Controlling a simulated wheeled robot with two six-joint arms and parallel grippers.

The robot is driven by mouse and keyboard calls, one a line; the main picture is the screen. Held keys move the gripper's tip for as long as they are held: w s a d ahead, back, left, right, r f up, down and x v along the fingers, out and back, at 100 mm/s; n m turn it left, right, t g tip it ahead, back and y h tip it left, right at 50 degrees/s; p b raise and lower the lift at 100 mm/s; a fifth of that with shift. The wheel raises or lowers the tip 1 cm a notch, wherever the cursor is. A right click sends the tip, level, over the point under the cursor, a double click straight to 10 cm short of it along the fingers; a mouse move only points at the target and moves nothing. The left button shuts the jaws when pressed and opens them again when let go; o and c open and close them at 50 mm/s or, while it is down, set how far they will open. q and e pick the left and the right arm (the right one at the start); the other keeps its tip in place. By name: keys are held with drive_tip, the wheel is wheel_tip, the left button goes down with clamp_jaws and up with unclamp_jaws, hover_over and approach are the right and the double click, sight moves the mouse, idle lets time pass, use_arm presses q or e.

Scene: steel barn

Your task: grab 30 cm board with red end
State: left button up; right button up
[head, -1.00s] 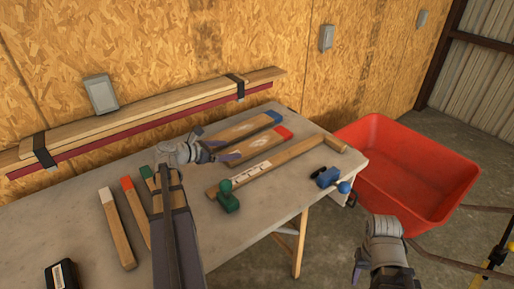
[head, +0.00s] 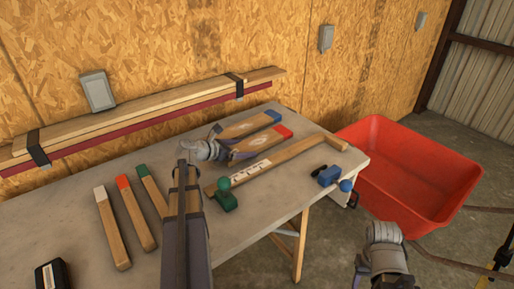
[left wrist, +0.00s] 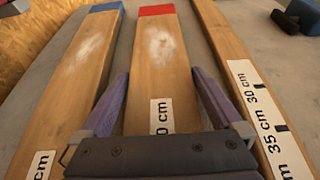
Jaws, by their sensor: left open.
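The board with the red end (head: 266,142) lies on the table, and it also shows in the middle of the left wrist view (left wrist: 160,60). Its label is partly covered by my gripper; only "0 cm" shows. My left gripper (head: 224,142) is open over its near part. In the left wrist view, the fingers of my left gripper (left wrist: 160,76) stand on either side of this board. A blue-ended board (head: 250,124) lies beside it, beyond the left finger in the left wrist view (left wrist: 85,60). My right gripper (head: 368,276) hangs off the table; its jaws are unclear.
A long measuring board (head: 280,158) lies close to the right finger. Narrow sticks with white (head: 113,230), orange-red (head: 136,213) and green (head: 152,190) ends lie left. Green (head: 228,202) and blue (head: 327,176) clamp-like tools lie near the front edge. A red wheelbarrow (head: 395,195) stands right.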

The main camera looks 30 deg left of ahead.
use_arm(q)
drive_tip(key=c, duration=1.3)
drive_tip(key=shift+o, duration=0.2)
drive_tip(key=shift+r, duration=0.1)
